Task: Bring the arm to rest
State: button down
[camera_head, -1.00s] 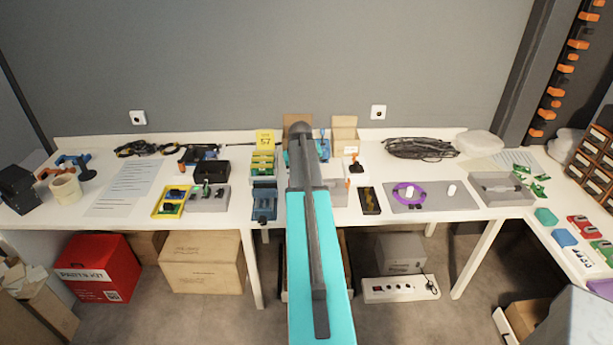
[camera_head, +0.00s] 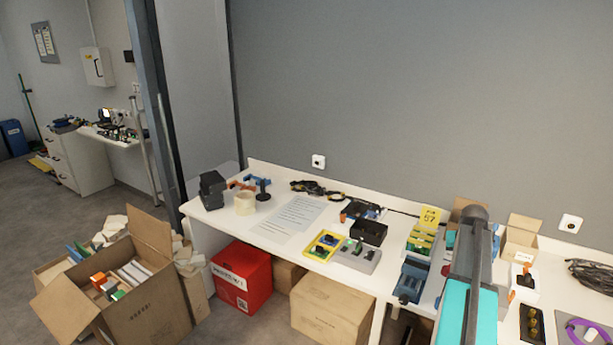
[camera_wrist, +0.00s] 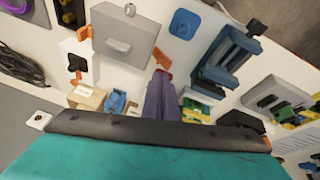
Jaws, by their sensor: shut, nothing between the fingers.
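My arm (camera_head: 468,300), teal with a dark grey end, reaches over the white table (camera_head: 285,250) at the right of the head view. Its upper part hides some of the table behind it. In the wrist view my gripper (camera_wrist: 164,74) shows as two narrow dark fingers lying together, shut and empty. It points over the table between a grey box with a handle (camera_wrist: 126,40) and a blue vise-like tool (camera_wrist: 232,58). I cannot tell how high it is above them. The gripper is hidden by the arm in the head view.
A red box (camera_head: 240,275) and a carton (camera_head: 332,309) stand below. An open carton (camera_head: 140,310) stands on the floor at left. The wall is behind.

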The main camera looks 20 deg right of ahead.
jog(key=w+a+f+n+y, duration=0.1)
jog(key=w+a+f, duration=0.25)
jog(key=a, duration=0.75)
jog(key=w+a+f+n+y, duration=0.15)
jog(key=a+f, duration=0.35)
jog(key=a, duration=0.5)
jog(key=w+a+f+n, duration=0.1)
jog(key=w+a+f, duration=0.25)
jog(key=a, duration=0.75)
jog(key=s+a+f+n+g, duration=0.1)
jog(key=s+a+f, duration=0.2)
jog(key=a, duration=0.6)
jog(key=s+a+f+n+y, duration=0.1)
jog(key=s+a+f+n, duration=0.15)
jog(key=a, duration=0.65)
jog(key=s+a+f+g, duration=0.1)
jog(key=s+a+f, duration=0.25)
jog(key=a, duration=0.65)
jog(key=s+f+g+b, duration=0.5)
jog(key=s+f+g, duration=0.1)
jog(key=s+f, duration=1.7)
jog(key=s, duration=0.3)
jog(key=shift+s+d+f+n, duration=0.15)
jog(key=shift+s+d+n, duration=0.1)
jog(key=shift+d+n, duration=0.05)
jog(key=shift+d, duration=0.1)
